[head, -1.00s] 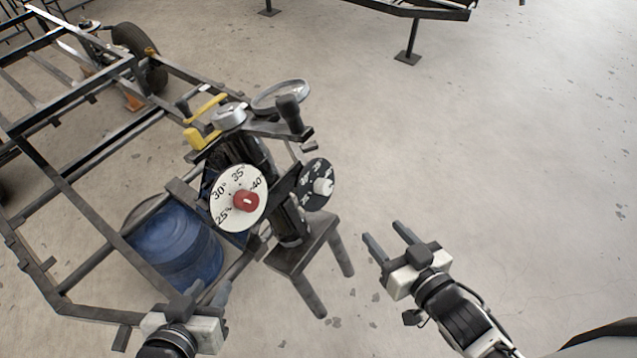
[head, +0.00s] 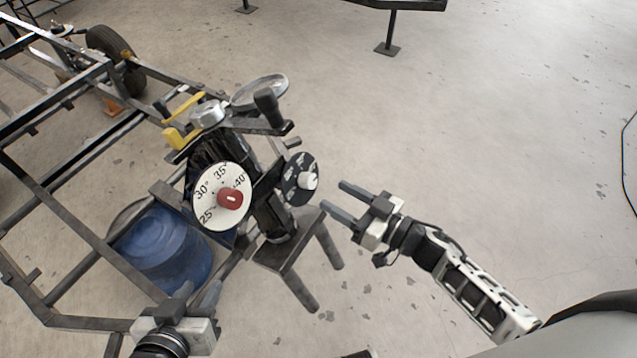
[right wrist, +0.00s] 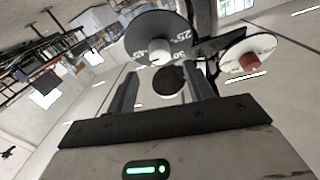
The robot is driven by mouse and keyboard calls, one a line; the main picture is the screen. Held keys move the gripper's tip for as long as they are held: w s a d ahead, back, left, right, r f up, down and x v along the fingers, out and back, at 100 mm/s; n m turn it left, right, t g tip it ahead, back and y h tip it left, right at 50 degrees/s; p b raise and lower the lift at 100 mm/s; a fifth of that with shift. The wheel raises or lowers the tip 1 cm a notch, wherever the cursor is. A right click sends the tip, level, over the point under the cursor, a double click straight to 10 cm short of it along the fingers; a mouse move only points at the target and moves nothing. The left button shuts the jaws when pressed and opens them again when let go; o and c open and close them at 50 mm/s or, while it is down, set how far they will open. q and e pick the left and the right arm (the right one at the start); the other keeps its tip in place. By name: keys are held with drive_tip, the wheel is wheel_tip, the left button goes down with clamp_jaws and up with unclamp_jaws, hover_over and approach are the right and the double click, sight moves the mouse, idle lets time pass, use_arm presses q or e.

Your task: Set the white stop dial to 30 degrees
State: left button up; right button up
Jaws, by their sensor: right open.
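The white dial (head: 207,213) faces me on the stand, marked 25° to 40°, with a red knob (head: 230,198) at its middle. Beside it on the right is a black dial (head: 294,187) with a white knob (head: 308,181). My right gripper (head: 332,196) is open and empty, just right of and below the black dial, touching neither dial. The right wrist view shows the black dial (right wrist: 145,30) and its white knob (right wrist: 159,57) ahead of the fingers, and the white dial (right wrist: 262,44) further right. My left gripper (head: 195,300) is low at the bottom left; its jaws are unclear.
The stand carries a handwheel (head: 260,90), a black handle (head: 267,108) and yellow parts (head: 181,137) on top. A blue barrel (head: 165,250) stands inside the metal frame (head: 75,323) at left.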

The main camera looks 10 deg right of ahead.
sight(313, 183)
drive_tip(key=x, duration=0.6)
drive_tip(key=shift+s, duration=0.1)
drive_tip(key=c, duration=1)
